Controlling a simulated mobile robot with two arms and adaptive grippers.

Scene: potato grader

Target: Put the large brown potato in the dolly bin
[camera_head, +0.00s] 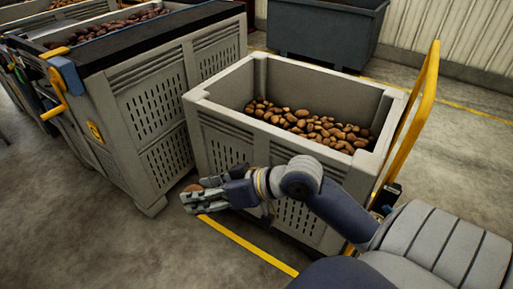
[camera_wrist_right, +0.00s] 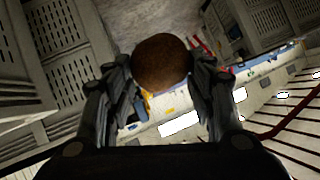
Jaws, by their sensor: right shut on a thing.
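The large brown potato (camera_wrist_right: 161,62) is held between the two fingers of my right gripper (camera_wrist_right: 160,88) in the right wrist view. In the head view my right gripper (camera_head: 196,196) is in front of the dolly bin's near left side, below its rim, with a small part of the potato (camera_head: 192,188) showing. The grey dolly bin (camera_head: 226,118) has an open top and a heap of brown potatoes (camera_head: 312,127) inside. My left gripper is not in view.
A grey slatted bin with a dark top edge (camera_head: 160,105) stands left of the dolly bin, close to it. A yellow handle (camera_head: 413,110) rises at the dolly bin's right. A dark grey container (camera_head: 322,32) stands behind. The floor at front left (camera_head: 70,220) is clear.

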